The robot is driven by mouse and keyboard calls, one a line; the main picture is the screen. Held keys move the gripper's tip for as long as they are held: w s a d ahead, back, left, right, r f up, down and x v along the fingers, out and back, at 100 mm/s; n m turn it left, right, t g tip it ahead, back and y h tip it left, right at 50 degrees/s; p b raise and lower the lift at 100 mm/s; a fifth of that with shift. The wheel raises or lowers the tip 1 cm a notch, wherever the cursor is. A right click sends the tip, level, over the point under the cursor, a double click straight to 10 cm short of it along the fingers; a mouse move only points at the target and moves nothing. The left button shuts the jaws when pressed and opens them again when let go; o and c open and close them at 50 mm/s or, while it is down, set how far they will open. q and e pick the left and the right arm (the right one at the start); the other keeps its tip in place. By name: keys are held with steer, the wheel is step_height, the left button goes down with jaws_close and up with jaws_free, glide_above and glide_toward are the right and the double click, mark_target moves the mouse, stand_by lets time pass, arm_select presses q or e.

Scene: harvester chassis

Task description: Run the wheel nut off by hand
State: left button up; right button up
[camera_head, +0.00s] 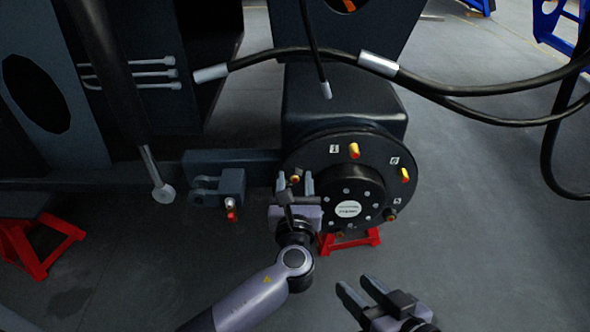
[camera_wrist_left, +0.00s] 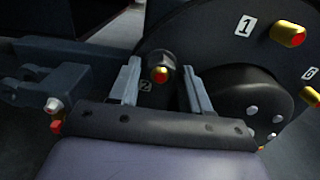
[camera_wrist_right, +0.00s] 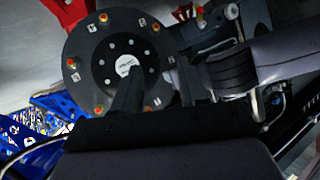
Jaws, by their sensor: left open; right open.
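The round black wheel hub (camera_head: 318,158) stands at the centre of the head view, with numbered studs with gold bodies and red tips around its face. In the left wrist view, a dark nut (camera_wrist_left: 168,62) sits around the stud (camera_wrist_left: 160,74) by label 2. My left gripper (camera_head: 295,181) is open, its fingers on either side of that stud; I cannot tell whether they touch the nut. Another dark nut (camera_head: 390,215) shows at the stud near label 5. My right gripper (camera_head: 359,285) is open and empty, apart from the hub and lower right of it.
Black hoses (camera_head: 440,88) with silver fittings hang across the upper right. A bracket (camera_head: 230,184) with a red-tipped fitting juts out left of the hub. Red stands (camera_head: 38,250) are on the floor below the chassis. The grey floor at right is clear.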

arm_select(q)
jaws_close()
stand_by(0.3)
